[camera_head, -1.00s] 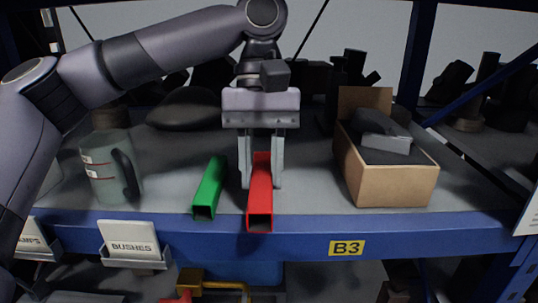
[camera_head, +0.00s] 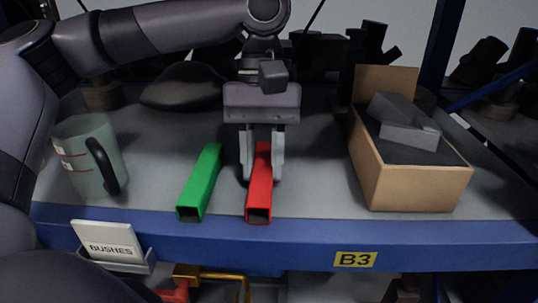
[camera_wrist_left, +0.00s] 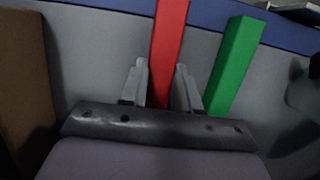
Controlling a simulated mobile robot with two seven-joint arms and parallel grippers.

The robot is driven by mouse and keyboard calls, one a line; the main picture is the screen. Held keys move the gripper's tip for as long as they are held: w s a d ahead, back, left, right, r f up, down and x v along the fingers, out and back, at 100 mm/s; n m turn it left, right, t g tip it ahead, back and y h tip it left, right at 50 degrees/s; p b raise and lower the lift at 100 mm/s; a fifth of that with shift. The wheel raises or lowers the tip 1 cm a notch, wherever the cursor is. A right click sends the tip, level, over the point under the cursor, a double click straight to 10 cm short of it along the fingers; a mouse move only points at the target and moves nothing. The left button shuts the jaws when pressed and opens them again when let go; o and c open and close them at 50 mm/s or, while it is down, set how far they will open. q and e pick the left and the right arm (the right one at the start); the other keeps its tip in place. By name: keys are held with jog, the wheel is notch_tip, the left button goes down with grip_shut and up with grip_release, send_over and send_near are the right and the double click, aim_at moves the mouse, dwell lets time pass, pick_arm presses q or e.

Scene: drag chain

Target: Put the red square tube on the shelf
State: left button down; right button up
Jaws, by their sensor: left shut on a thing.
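The red square tube (camera_head: 259,200) lies lengthwise on the grey shelf (camera_head: 320,195), its open end toward the blue front edge. It also shows in the left wrist view (camera_wrist_left: 168,45), running between the fingers. My left gripper (camera_head: 262,175) points down from above and is shut on the red tube, one finger on each side. The gripper also shows in the left wrist view (camera_wrist_left: 161,85). Whether the tube fully touches the shelf is hard to tell. My right gripper is not in view.
A green square tube (camera_head: 200,182) lies just left of the red one. A measuring jug (camera_head: 82,160) stands at the left, and a cardboard box (camera_head: 420,187) holding a grey part stands at the right. Dark objects sit at the back. The blue front beam (camera_head: 200,239) carries a B3 label.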

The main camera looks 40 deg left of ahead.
aim_at(263, 159)
pick_arm(q)
jog(key=shift+a, duration=0.1)
jog(key=shift+f, duration=0.2)
jog(key=c, duration=0.8)
grip_release()
jog(key=shift+r, duration=0.15)
jog(key=v, duration=0.7)
jog(key=shift+r, duration=0.3)
